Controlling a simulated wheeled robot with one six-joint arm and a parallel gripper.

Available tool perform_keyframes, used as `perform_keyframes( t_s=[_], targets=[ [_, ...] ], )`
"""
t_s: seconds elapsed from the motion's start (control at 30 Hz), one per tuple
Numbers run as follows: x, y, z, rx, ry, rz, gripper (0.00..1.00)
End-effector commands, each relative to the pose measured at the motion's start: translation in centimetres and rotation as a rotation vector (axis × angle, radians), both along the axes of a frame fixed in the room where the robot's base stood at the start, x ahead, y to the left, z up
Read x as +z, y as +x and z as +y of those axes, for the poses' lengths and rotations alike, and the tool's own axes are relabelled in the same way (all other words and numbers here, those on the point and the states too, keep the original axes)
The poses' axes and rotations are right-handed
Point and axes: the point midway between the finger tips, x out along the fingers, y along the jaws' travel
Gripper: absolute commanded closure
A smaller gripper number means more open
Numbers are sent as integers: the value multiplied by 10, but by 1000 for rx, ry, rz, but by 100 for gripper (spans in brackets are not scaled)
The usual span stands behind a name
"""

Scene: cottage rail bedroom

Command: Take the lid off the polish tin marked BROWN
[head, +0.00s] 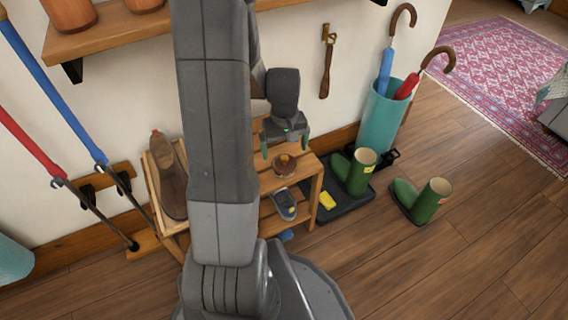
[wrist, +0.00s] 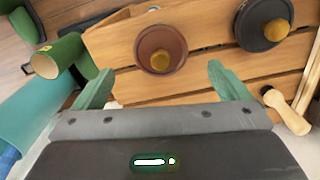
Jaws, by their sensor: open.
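A round reddish-brown polish tin (head: 284,166) with a knob on its lid sits on the slatted wooden rack (head: 312,186). In the wrist view this tin (wrist: 148,66) shows an amber knob, centred ahead of my fingers. A black tin (wrist: 245,39) with a similar knob stands to its right; my arm hides it in the head view. I can read no marking on either tin. My gripper (head: 285,146) is open and empty above the brown tin, its green fingers (wrist: 159,72) spread wide and apart from it. The lid is on the tin.
A brush-like wooden handle (wrist: 287,112) lies right of the tins. A grey shoe (head: 285,204) is on the lower shelf. Green boots (head: 355,172), a teal umbrella stand (head: 380,120) and a hanging shoehorn-like tool (head: 326,65) are near the right. A wooden wall shelf (head: 118,28) is upper left.

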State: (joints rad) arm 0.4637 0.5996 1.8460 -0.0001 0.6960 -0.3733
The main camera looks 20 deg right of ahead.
Motion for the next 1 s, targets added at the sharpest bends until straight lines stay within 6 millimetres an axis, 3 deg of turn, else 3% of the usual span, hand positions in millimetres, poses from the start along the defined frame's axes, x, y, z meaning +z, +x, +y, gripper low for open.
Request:
perform_keyframes(
  t_s=[0.3,0.6,0.83,1.0],
  targets=[
    [-45,-1,1,0,1,2,5],
    [-49,-1,1,0,0,0,5],
    [-49,-1,1,0,0,0,50],
    [-49,-1,1,0,0,0,52]
  ],
)
